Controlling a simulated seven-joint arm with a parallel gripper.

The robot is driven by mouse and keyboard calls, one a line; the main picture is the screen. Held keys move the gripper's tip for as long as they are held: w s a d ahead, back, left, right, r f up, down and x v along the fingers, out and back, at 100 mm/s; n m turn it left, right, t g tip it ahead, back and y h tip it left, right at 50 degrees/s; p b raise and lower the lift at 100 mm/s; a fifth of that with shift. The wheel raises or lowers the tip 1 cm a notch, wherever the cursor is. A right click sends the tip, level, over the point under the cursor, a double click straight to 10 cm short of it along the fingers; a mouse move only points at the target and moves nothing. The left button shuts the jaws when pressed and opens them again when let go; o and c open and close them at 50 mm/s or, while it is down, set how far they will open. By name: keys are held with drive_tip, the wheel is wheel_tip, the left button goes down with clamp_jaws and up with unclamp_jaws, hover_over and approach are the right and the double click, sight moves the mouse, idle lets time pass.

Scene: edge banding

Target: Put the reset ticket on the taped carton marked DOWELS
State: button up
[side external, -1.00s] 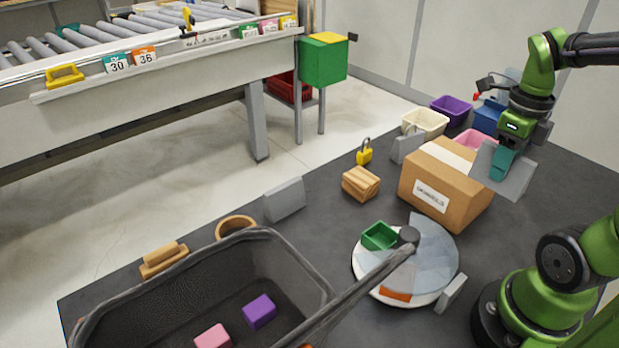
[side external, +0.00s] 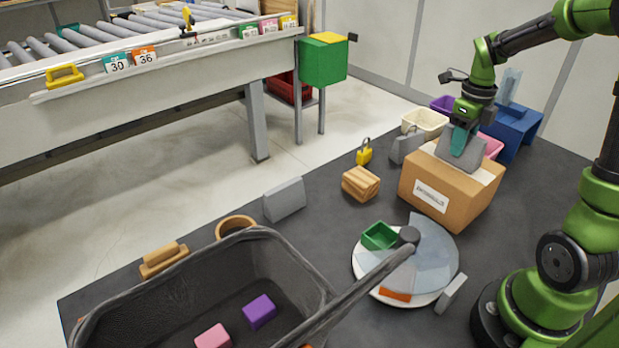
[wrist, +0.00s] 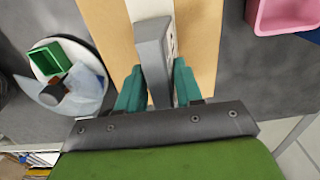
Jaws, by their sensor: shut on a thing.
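The carton (side external: 437,195) is a brown cardboard box with pale tape along its top and a white label on its front. The label's lettering is too small to read surely. My gripper (side external: 463,141) is above the carton's top, its teal fingers shut on a grey plate-like ticket (side external: 461,155). In the wrist view the ticket (wrist: 151,50) stands edge-on between the fingers (wrist: 158,88), with some print on its right face. The carton's tape (wrist: 150,8) runs beneath it. I cannot tell whether the ticket touches the carton.
Other grey plates stand nearby, one (side external: 284,199) at left and one (side external: 452,293) by the round turntable (side external: 365,262). A wooden block (side external: 361,184) and a yellow padlock (side external: 364,152) sit left of the carton. Bins, including a blue one (side external: 520,125), stand behind it.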

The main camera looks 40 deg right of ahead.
drive_tip(key=shift+f, duration=0.2)
drive_tip(key=o, duration=1)
